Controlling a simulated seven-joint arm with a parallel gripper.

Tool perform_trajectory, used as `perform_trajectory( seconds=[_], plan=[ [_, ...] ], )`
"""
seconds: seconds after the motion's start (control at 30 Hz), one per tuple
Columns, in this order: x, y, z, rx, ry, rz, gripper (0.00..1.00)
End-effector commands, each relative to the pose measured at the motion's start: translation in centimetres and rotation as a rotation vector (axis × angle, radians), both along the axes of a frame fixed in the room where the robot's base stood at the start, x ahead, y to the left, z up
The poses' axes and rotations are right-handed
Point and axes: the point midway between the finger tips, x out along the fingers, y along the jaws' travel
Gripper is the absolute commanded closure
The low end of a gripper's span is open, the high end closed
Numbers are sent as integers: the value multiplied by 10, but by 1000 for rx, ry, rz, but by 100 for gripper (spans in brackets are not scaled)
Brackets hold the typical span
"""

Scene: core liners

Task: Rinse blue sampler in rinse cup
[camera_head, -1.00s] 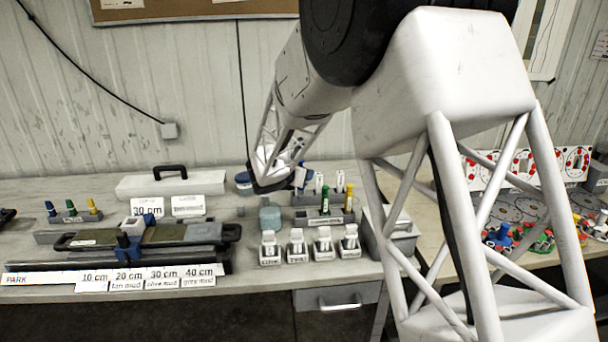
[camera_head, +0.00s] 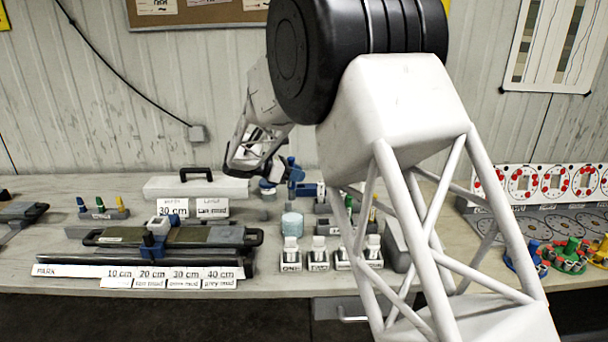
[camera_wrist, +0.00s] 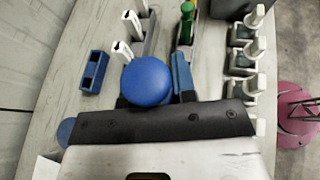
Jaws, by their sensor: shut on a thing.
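My gripper (camera_wrist: 154,92) is shut on the blue sampler (camera_wrist: 147,82), whose round blue top shows between the fingers in the wrist view. Its lower part is hidden below that top. In the head view my gripper (camera_head: 284,172) is above the back of the bench, with the blue sampler (camera_head: 292,171) upright at its right side. A pale teal cup (camera_head: 292,224), which looks like the rinse cup, stands on the bench in front of and below the gripper. I cannot make out this cup in the wrist view.
A blue-lidded jar (camera_head: 267,187) stands close below the gripper. A blue two-slot block (camera_wrist: 95,72) and white-topped tubes (camera_wrist: 132,24) are nearby. A green sampler (camera_wrist: 186,22) stands in a rack. Labelled white-capped bottles (camera_head: 291,254) line the front. A core tray (camera_head: 190,236) lies left.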

Motion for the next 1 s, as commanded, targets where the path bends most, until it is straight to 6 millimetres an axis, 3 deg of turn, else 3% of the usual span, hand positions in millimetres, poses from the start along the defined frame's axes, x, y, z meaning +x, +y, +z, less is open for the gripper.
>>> perform_trajectory(
  seconds=[0.57, 1.0],
  plan=[
    [0, 0, -3, -1, 0, 0, 99],
    [0, 0, -28, -1, 1, 0, 99]
  ],
)
